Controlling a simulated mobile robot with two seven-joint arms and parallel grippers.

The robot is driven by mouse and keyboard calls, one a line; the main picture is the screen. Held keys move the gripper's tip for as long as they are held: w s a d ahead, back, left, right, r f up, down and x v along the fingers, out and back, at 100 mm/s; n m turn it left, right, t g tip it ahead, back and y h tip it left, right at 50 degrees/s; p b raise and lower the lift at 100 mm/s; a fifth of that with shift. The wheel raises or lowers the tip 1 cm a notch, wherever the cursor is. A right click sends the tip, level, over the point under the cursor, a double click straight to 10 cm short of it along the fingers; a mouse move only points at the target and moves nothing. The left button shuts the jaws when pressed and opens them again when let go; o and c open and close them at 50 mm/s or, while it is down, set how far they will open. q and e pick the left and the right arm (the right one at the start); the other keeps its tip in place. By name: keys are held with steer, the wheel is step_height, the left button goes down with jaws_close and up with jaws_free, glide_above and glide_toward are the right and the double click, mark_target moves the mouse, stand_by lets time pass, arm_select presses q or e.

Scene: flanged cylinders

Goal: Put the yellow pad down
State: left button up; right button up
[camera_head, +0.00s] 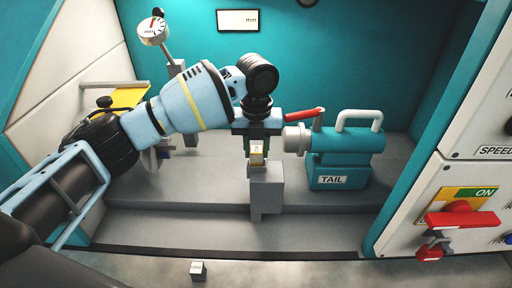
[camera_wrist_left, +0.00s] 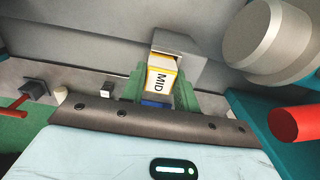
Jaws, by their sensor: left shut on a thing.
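The yellow pad (camera_head: 257,147) is a small yellow block with a white face, and it reads MID in the left wrist view (camera_wrist_left: 161,80). My left gripper (camera_head: 258,151) is shut on it, with the green fingers on both sides of it in the wrist view (camera_wrist_left: 160,90). The pad is at the top of a grey upright block (camera_head: 267,190) on the stepped grey bed. The block's top also shows just beyond the pad in the wrist view (camera_wrist_left: 180,43). I cannot tell whether pad and block touch. My right gripper is not in view.
A teal TAIL unit (camera_head: 345,160) with a grey nose and red lever (camera_head: 304,114) stands close to the right of my gripper. A dial gauge (camera_head: 153,30) stands at back left. A small labelled cube (camera_head: 198,270) lies on the front ledge. A red switch (camera_head: 462,219) is far right.

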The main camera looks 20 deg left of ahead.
mark_target(256, 149)
arm_select(q)
steer(key=shift+f, duration=0.15)
steer(key=o, duration=1)
step_height(256, 149, up, 12)
stand_by(0.5)
